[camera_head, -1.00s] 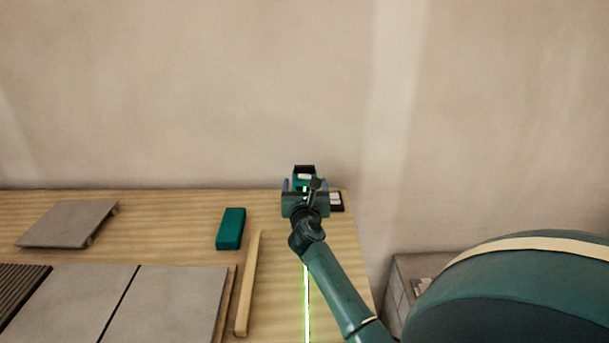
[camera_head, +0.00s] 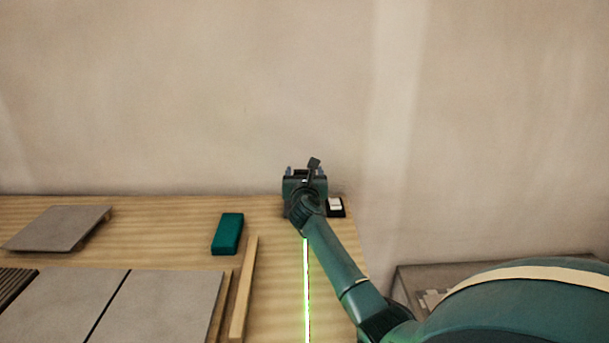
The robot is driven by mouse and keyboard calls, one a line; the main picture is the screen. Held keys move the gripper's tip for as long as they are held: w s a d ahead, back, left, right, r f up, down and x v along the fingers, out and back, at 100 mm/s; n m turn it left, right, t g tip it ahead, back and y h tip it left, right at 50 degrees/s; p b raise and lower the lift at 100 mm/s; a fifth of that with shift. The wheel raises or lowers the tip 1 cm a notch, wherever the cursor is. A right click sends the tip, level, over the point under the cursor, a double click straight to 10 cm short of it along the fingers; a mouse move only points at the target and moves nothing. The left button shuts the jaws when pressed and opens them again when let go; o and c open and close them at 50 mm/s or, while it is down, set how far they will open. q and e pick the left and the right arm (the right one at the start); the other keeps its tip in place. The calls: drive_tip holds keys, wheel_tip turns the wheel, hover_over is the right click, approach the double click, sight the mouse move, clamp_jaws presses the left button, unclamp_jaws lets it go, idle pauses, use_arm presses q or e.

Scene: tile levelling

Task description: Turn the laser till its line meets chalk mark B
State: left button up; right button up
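My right gripper (camera_head: 304,172) is at the far end of the table, at the place of the laser. Its two fingertips stand apart, and the gripper body hides nearly all of the laser. I cannot tell whether the fingers press on it. The bright green laser line (camera_head: 306,290) runs along the tabletop toward me from under my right wrist. A thin reddish streak shows close along the line's right side; I cannot tell what it is. I cannot make out chalk mark B. My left gripper is out of view.
On the wooden table (camera_head: 282,270) lie a teal block (camera_head: 228,234), a wooden strip (camera_head: 243,290), grey tiles (camera_head: 150,305) and a tilted grey tile (camera_head: 58,228). A small black-and-white item (camera_head: 335,206) lies right of my gripper. A wall stands behind.

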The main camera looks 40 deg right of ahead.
drive_tip(key=c, duration=0.7)
drive_tip(key=shift+a+f+b, duration=0.1)
drive_tip(key=shift+b, duration=0.2)
drive_tip(key=shift+c, duration=0.2)
drive_tip(key=shift+m+g+h, duration=0.4)
drive_tip(key=shift+h, duration=0.1)
drive_tip(key=o, duration=0.8)
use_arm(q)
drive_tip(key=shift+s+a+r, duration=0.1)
use_arm(e)
drive_tip(key=shift+o, duration=0.9)
